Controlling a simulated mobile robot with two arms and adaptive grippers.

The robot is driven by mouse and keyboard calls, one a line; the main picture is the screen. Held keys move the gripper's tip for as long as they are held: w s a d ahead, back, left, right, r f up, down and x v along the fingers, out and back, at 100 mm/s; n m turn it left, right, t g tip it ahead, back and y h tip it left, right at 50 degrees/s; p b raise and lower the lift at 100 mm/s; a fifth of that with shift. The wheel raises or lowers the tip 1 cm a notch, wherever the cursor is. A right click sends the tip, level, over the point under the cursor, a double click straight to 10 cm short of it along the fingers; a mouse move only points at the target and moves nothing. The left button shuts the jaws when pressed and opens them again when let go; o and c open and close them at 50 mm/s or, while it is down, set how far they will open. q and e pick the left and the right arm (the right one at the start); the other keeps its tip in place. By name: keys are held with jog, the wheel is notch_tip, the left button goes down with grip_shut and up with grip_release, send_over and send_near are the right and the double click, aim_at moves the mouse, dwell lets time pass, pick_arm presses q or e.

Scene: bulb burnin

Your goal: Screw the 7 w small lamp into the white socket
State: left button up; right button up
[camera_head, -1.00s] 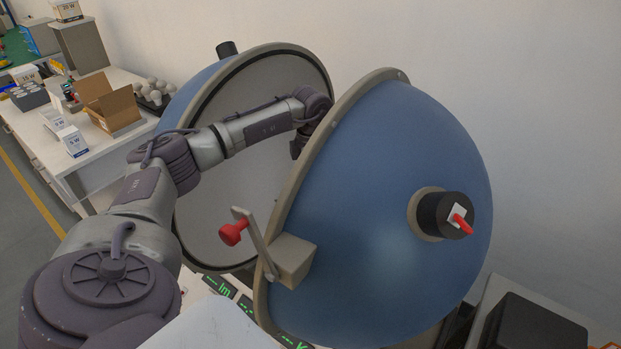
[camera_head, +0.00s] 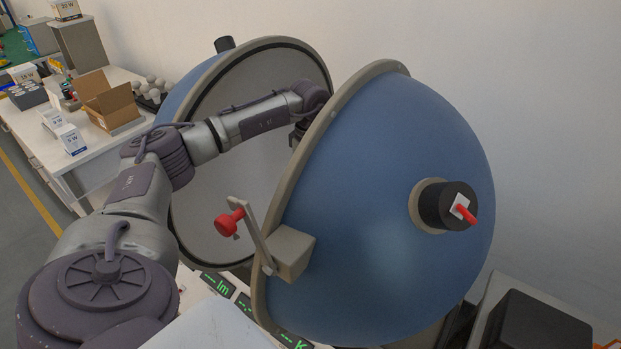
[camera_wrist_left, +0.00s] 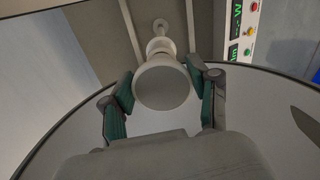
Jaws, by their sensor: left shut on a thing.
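My left arm reaches into the gap between the two halves of an open blue sphere. In the head view my left gripper (camera_head: 297,135) is mostly hidden behind the near half's rim. In the left wrist view this gripper (camera_wrist_left: 162,95) has its green-padded fingers on both sides of a white lamp (camera_wrist_left: 162,86), shut on it. The lamp's round face is toward the camera. A white socket (camera_wrist_left: 160,27) on a post shows just beyond the lamp's narrow end, in line with it. I cannot tell whether they touch. My right gripper is not in view.
The near blue half (camera_head: 390,200) carries a red-knobbed latch (camera_head: 229,222); the far half (camera_head: 220,200) stands open behind. Green displays (camera_head: 217,283) sit below. A side table (camera_head: 60,160) at left holds an open carton (camera_head: 108,100), small boxes and several bulbs (camera_head: 153,88).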

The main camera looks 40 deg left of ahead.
pick_arm(q)
jog(key=m, duration=0.4)
jog(key=m+b, duration=0.1)
jog(key=m, duration=0.2)
jog(key=shift+s+a, duration=0.15)
jog(key=shift+s, duration=0.1)
jog(key=m, duration=0.3)
jog(key=shift+s+f, duration=0.1)
jog(key=shift+s, duration=0.05)
jog(key=m, duration=0.4)
jog(key=shift+b, duration=0.35)
jog(key=o, duration=1)
jog(key=shift+o, duration=0.2)
